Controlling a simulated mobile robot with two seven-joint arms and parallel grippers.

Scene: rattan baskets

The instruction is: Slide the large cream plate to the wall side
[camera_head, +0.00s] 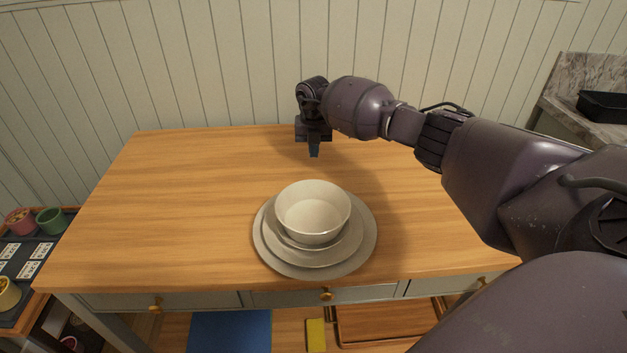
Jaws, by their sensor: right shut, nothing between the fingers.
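The large cream plate (367,236) lies flat near the front edge of the wooden table, right of its middle. A smaller plate (346,245) and a cream bowl (313,212) are stacked on it, hiding its middle. My right gripper (314,151) is shut and empty, pointing down over the table behind the stack, on the wall side. A gap shows between its fingertips and the bowl's rim. My left gripper is not in view.
The table (190,190) is clear to the left of the stack and behind it, up to the panelled wall (230,60). A low shelf with small pots (50,220) stands at the left. A counter with a black tray (604,107) is at the far right.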

